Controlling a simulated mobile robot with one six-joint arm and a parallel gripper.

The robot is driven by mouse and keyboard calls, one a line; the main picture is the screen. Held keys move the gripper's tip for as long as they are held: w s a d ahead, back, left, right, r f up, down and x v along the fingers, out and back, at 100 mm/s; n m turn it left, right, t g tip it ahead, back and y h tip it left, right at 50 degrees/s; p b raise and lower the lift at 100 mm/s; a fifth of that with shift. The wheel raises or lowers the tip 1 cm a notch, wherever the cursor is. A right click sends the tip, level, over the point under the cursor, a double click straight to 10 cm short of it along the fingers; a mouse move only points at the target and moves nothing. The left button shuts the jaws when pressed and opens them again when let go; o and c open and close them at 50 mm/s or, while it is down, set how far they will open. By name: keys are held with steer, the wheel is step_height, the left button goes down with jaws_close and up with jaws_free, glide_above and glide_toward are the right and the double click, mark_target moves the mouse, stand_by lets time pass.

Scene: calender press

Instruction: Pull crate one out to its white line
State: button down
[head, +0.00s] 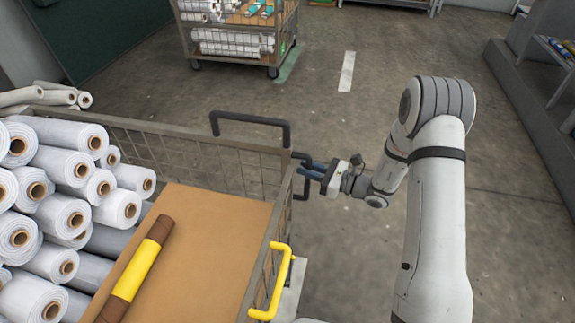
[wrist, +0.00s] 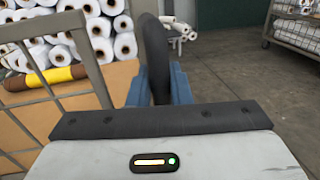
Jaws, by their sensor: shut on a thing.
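A wire-mesh crate (head: 180,131) with a brown board inside stands at the left in the head view; I see no number on it. Its mesh also shows at the left of the wrist view (wrist: 88,62). My gripper (head: 305,170) is shut on a black handle (wrist: 155,50) at the crate's right side; the blue fingers sit on both sides of the bar. A white line (head: 347,71) lies on the floor beyond the crate. Another white strip (head: 291,295) shows below the yellow handle, partly hidden. I cannot tell which line belongs to this crate.
White rolls (head: 62,216) are stacked at the left, beside a yellow and brown roll (head: 137,268) on the board. The crate also has a yellow handle (head: 283,280) and another black handle (head: 250,119). A loaded wheeled cage (head: 235,35) stands behind.

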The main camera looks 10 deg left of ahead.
steer(key=shift+w+v, duration=0.25)
steer(key=shift+v, duration=1)
steer(key=shift+d, duration=0.1)
steer(key=c, duration=1.4)
jaws_free()
steer(key=p+v, duration=0.1)
steer(key=v, duration=0.6)
steer(key=shift+d, duration=0.4)
steer(key=shift+s, duration=0.15)
